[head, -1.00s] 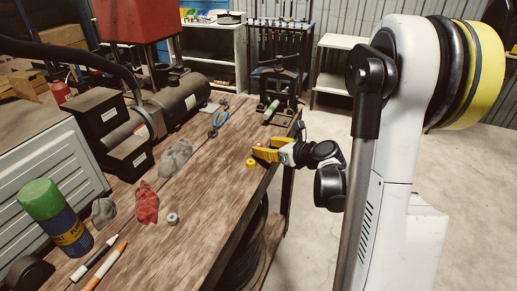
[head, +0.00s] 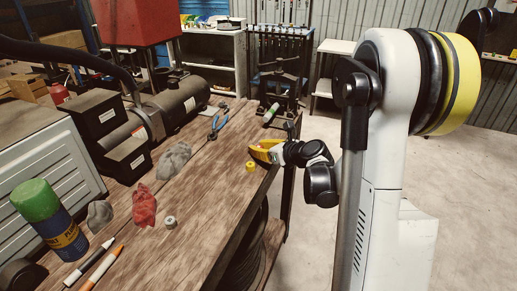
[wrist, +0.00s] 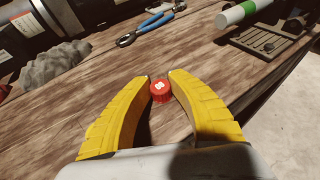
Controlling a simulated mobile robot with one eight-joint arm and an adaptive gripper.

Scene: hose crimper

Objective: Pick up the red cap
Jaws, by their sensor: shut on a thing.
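The red cap (wrist: 162,91) sits between the two yellow fingertips of my gripper (wrist: 160,84) in the wrist view. Its round top carries a white mark. The fingers touch it from both sides, and I cannot tell whether it is lifted off the wood. In the head view my gripper (head: 262,151) is at the right edge of the wooden workbench (head: 215,185), where the fingers hide the red cap.
Blue-handled pliers (head: 216,126), a grey rag (head: 173,160), a red rag (head: 144,206) and a small grey roll (head: 170,222) lie on the bench. A green-and-white cylinder (wrist: 241,13) lies beyond the gripper.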

